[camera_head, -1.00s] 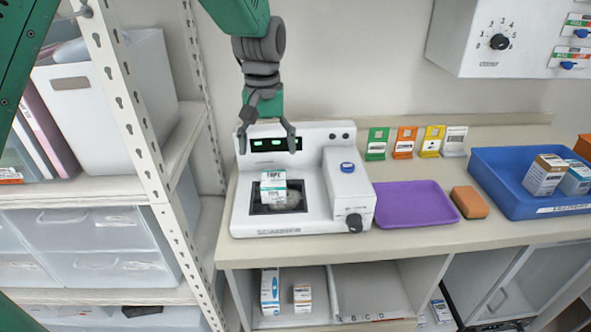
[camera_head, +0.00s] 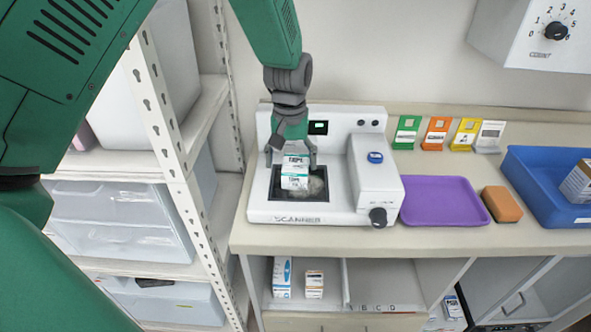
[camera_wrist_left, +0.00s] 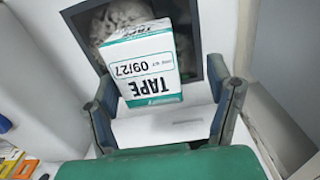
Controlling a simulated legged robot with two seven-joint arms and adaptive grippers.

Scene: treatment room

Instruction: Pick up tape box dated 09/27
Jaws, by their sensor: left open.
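The tape box (camera_head: 295,172) is white with a teal band and stands in the dark recess of the white scanner (camera_head: 348,200). In the left wrist view the tape box (camera_wrist_left: 142,72) reads "TAPE" and "09/27", upside down. My left gripper (camera_head: 290,160) comes down from above and is at the box's upper part. In the left wrist view the fingers of my left gripper (camera_wrist_left: 166,112) are spread apart, one on each side of the box's near end, with gaps. A greyish lump (camera_head: 316,185) lies in the recess beside the box. My right gripper is not in view.
A purple tray (camera_head: 440,201), an orange block (camera_head: 502,204) and a blue bin (camera_head: 545,190) are right of the scanner. Coloured cards (camera_head: 437,133) stand behind. A shelf rack (camera_head: 165,110) is close on the left. Small boxes (camera_head: 283,277) sit under the counter.

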